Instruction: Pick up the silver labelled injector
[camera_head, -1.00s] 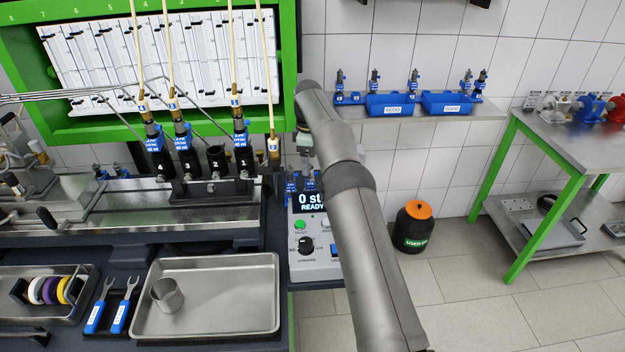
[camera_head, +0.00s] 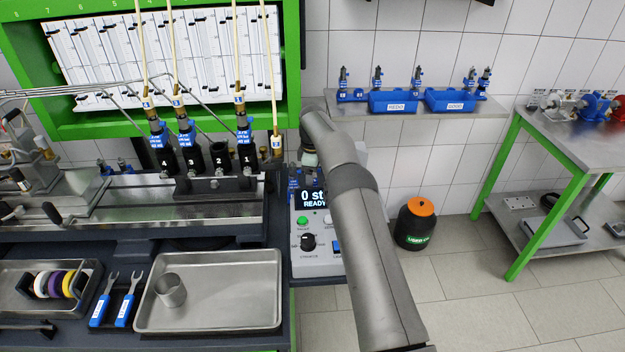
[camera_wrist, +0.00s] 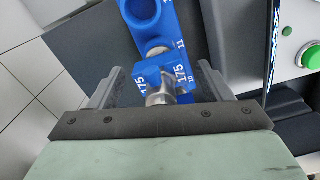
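In the wrist view, a silver injector (camera_wrist: 158,98) with a blue label (camera_wrist: 170,73) reading 175 stands at a blue numbered holder (camera_wrist: 150,28), near the number 10. My gripper (camera_wrist: 160,80) is open, with one grey finger on each side of the injector. Gaps show between the fingers and the silver body. The injector's lower part is hidden by the label and my gripper.
The holder has an empty round hole at its far end. A control box (camera_head: 318,262) with a READY display stands close by. The test bench with upright injectors (camera_head: 218,160) is to the left. A metal tray (camera_head: 225,290) with a cup lies in front.

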